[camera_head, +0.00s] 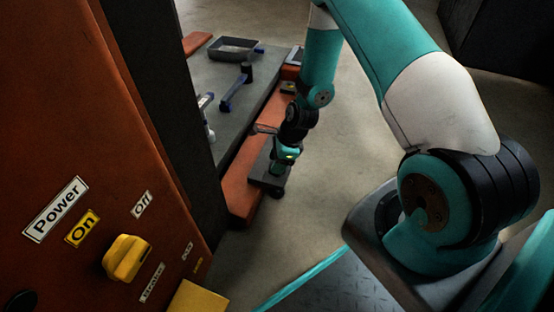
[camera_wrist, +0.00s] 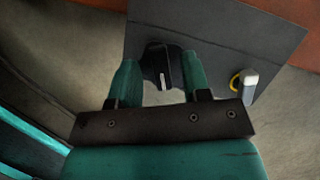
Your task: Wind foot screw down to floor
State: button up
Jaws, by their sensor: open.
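The foot screw shows in the wrist view as a black knob (camera_wrist: 161,66) with a short white mark on top. It sits at the edge of a dark grey plate (camera_wrist: 220,38). My gripper (camera_wrist: 160,78) is open, with one teal finger on each side of the knob. I cannot tell whether the fingers touch it. In the head view my gripper (camera_head: 277,170) points down over the small dark plate (camera_head: 260,178) at the corner of the orange frame. A dark round part (camera_head: 278,193) shows below it. The screw's lower end and its gap to the floor are hidden.
An orange beam (camera_head: 240,190) edges a grey bench (camera_head: 225,85) with a tray (camera_head: 236,48) and tools. A white-capped part with a yellow ring (camera_wrist: 248,82) stands near the knob. An orange power panel (camera_head: 90,150) fills the left.

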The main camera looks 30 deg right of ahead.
grip_shut()
jog(key=shift+s+r+m+t+p, duration=0.1)
jog(key=shift+r+m+t+p, duration=0.15)
jog(key=shift+m+p, duration=0.75)
jog(key=shift+f+m+t+h, duration=0.25)
jog(key=shift+f+m+h, duration=0.1)
jog(key=shift+m, duration=0.15)
jog(key=shift+p, duration=0.3)
jog(key=shift+c, duration=2)
grip_release()
jog(key=shift+m, duration=0.4)
jog(key=o, duration=0.5)
